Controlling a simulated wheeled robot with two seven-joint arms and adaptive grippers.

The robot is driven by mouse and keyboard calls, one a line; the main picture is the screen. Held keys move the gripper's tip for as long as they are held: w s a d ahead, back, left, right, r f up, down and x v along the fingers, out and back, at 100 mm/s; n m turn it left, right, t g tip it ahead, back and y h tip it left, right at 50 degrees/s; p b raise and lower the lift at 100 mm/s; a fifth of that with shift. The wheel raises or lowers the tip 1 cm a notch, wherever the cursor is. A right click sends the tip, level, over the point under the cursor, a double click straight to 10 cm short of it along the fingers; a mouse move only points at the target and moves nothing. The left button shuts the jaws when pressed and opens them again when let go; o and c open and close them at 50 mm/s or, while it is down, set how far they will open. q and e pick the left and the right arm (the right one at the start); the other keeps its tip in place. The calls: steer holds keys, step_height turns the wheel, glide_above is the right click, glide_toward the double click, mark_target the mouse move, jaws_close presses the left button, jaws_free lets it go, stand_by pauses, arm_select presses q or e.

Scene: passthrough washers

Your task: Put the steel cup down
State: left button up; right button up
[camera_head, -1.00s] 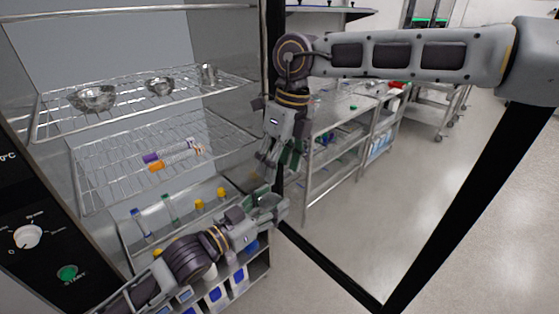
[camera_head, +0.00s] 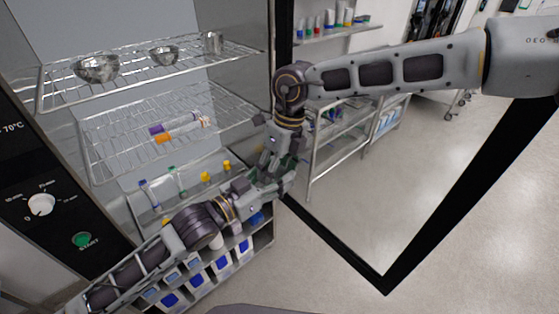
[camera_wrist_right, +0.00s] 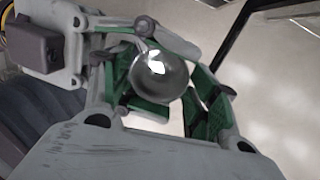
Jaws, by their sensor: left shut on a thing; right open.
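The steel cup (camera_wrist_right: 162,78) is a shiny round shape in the right wrist view. My left gripper (camera_head: 283,184) is shut on it; it also shows at the upper left of the wrist view (camera_wrist_right: 140,45). My right gripper (camera_head: 270,163) reaches down from above, close to the left one. Its open fingers (camera_wrist_right: 160,105) stand on either side of the cup in the wrist view; I cannot tell whether they touch it. In the head view the cup is mostly hidden by the grippers.
An open washer chamber has a top wire rack (camera_head: 130,89) with steel bowls (camera_head: 97,67) and a small steel vessel (camera_head: 214,43). A lower rack (camera_head: 110,135) holds capped tubes (camera_head: 175,128). The open door's black frame (camera_head: 460,205) stands right. Steel shelving (camera_head: 335,160) stands beyond.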

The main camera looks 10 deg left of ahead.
steer(key=shift+f, duration=0.45)
steer(key=shift+c, duration=0.4)
steer(key=c, duration=0.5)
arm_select(q)
steer(key=o, duration=1.1)
arm_select(e)
steer(key=shift+c, duration=0.4)
